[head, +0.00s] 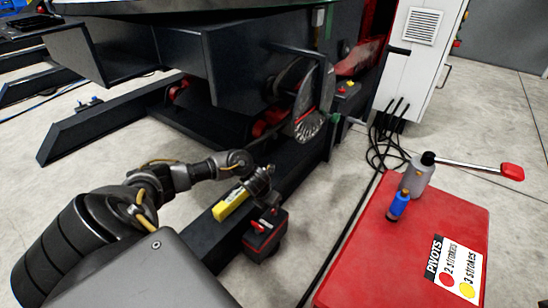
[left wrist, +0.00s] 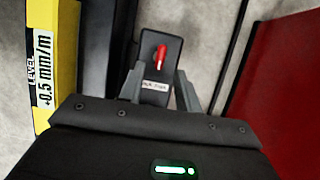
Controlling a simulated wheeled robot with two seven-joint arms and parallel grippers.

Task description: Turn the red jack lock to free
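The red jack lock (left wrist: 161,55) is a small red lever on a dark plate with a small, hard-to-read white label in the left wrist view. It points roughly along the plate, tilted slightly. My left gripper (left wrist: 160,70) is open, with its grey fingers on either side of the plate and the lever between them. I see no contact, but depth is hard to judge. In the head view the end of my left arm reaches down beside the dark beam, and the lever and fingertips cannot be made out there. My right gripper is not in view.

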